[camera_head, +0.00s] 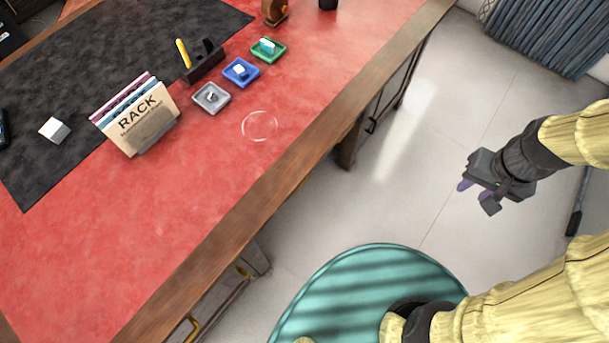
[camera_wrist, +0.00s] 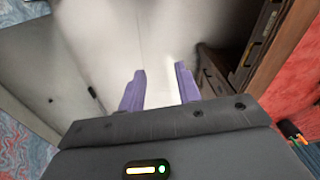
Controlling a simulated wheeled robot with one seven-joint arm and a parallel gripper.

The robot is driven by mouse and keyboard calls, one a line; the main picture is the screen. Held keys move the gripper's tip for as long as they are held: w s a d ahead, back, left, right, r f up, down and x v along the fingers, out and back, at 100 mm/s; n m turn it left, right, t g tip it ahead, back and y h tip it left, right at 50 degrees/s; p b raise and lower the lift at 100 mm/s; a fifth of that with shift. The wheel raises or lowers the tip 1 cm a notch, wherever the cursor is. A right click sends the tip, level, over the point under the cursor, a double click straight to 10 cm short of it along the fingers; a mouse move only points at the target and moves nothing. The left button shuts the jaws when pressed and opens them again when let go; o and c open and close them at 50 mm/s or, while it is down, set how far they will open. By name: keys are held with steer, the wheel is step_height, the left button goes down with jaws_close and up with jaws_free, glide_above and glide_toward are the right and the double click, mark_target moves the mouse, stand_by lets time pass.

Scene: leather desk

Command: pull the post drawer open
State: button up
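The desk has a red leather top (camera_head: 225,165) and a wooden edge. Below the edge, drawer fronts show steeply from above. One at the lower left has a brass handle (camera_head: 191,328). Another front at the right pedestal has a dark handle (camera_head: 371,124). I cannot read a label telling which is the post drawer. My gripper (camera_head: 476,196) is out over the floor, right of the desk and apart from it. In the wrist view, the purple fingers (camera_wrist: 160,90) are spread with nothing between them. The wooden desk side (camera_wrist: 262,45) shows at the upper right there.
On the desk are a rack of folders (camera_head: 138,120), a white cube (camera_head: 54,130), grey (camera_head: 224,105), blue (camera_head: 253,82) and green (camera_head: 281,55) trays, and a dark holder (camera_head: 205,69). Floor (camera_head: 400,190) between gripper and desk is clear.

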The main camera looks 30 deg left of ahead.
steer(key=w+a+f+n+g+y+b, duration=0.1)
steer(key=a+f+n+g+y+b, duration=0.2)
steer(key=a+f+b, duration=0.5)
steer(key=w+a+f+n+g+y+b, duration=0.2)
steer(key=a+f+g+y+b, duration=0.4)
steer(key=f, duration=0.9)
steer(key=w+a+f+n+g+y+b, duration=0.1)
steer(key=a+f+n+g+y+b, duration=0.2)
steer(key=a+f+b, duration=0.7)
steer(key=shift+w+a+f+n+g+y, duration=0.3)
steer(key=shift+f+g+y, duration=0.45)
steer(key=shift+y, duration=0.35)
steer(key=b+x, duration=0.1)
steer(key=x, duration=1.6)
steer(key=shift+s+a+r, duration=0.1)
steer(key=shift+s+r, duration=0.05)
steer(key=shift+s, duration=0.05)
steer(key=shift+c, duration=0.3)
jaws_close()
